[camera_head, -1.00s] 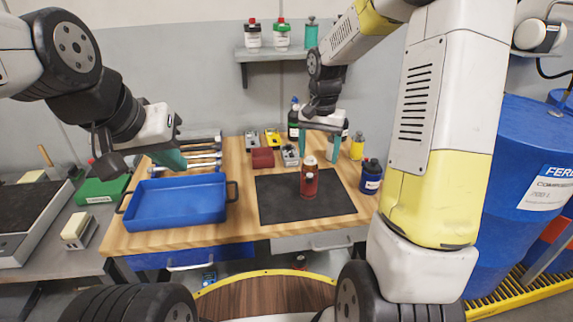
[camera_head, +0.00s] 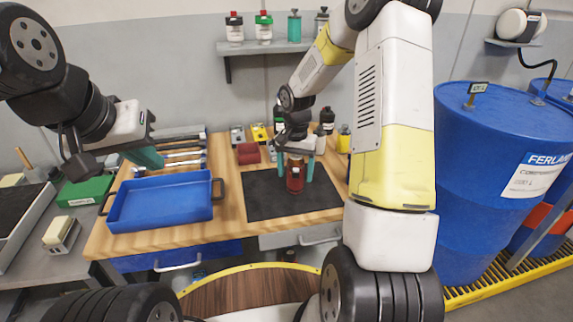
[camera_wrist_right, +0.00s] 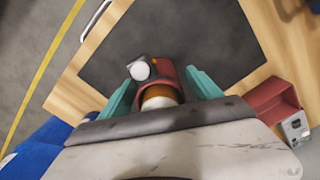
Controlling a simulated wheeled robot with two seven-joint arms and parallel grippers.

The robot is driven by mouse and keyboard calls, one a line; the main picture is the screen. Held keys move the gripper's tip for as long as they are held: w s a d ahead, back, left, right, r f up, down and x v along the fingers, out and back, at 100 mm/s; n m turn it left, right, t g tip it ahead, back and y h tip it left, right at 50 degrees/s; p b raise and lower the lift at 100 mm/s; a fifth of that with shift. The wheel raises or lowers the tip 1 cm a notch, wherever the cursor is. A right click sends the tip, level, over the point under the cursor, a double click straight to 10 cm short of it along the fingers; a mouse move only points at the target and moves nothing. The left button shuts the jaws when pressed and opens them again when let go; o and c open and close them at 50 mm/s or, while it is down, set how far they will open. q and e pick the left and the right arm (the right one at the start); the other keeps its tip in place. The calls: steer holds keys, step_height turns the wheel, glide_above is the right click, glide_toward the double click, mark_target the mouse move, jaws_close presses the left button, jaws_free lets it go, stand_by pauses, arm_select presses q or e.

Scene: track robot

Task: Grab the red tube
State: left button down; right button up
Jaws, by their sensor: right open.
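The red tube (camera_head: 295,181) stands upright on the black mat (camera_head: 262,205) on the wooden workbench. It also shows in the right wrist view (camera_wrist_right: 168,76), seen from above with its pale cap. My right gripper (camera_head: 295,172) is open and lowered over the tube, with one teal finger on each side of it. In the right wrist view the gripper (camera_wrist_right: 160,90) has the tube between its fingers; whether they touch it I cannot tell. My left gripper (camera_head: 146,157) hangs over the bench behind the blue tray, and its opening cannot be made out.
A blue tray (camera_head: 113,218) sits left of the mat. A red block (camera_head: 248,154), several bottles and wrenches (camera_head: 182,153) stand or lie along the bench's back. Large blue drums (camera_head: 470,180) stand at right.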

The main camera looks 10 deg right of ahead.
jaws_close()
steer(key=shift+r, duration=0.2)
